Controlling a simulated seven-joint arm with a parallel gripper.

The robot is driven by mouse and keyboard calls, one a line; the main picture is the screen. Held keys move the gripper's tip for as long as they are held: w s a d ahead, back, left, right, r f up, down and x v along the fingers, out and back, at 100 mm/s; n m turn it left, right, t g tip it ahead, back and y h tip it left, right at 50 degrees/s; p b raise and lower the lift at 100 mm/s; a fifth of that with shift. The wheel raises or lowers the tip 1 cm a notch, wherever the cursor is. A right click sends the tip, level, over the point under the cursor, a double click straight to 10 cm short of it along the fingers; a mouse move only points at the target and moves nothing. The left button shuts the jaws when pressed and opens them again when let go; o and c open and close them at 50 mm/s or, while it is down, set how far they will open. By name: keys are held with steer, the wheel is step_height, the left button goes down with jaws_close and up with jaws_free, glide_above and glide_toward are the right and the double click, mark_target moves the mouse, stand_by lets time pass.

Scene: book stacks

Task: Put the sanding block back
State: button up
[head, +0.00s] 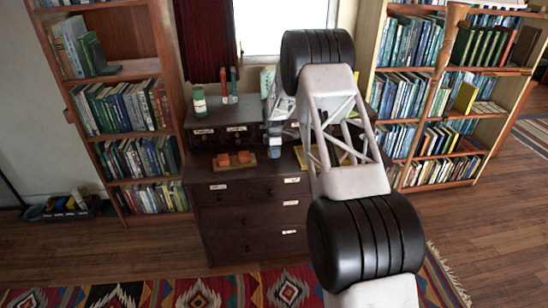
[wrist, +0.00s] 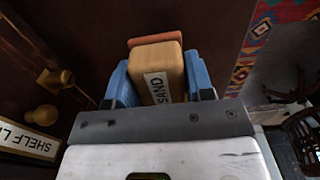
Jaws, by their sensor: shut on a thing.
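The sanding block (wrist: 157,62) is tan with a reddish-orange far layer and a white label reading SAND, seen in the wrist view. My gripper (wrist: 156,66) is shut on it, with one blue finger on each side. In the head view my gripper (head: 275,146) is over the dark dresser (head: 250,192), and the block cannot be made out clearly there. To its left, orange blocks (head: 243,157) sit on a tan board (head: 234,167) on the dresser.
A white-and-green can (head: 199,100) and red and blue upright items (head: 229,85) stand at the dresser's back. A SHELF label (wrist: 28,140) and round knobs (wrist: 48,80) are at left in the wrist view. Bookcases (head: 130,95) flank the dresser. A patterned rug (head: 200,291) lies in front.

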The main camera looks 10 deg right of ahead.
steer(key=shift+f, duration=1.6)
steer(key=shift+f, duration=0.15)
steer(key=o, duration=0.9)
steer(key=shift+r, duration=6.15)
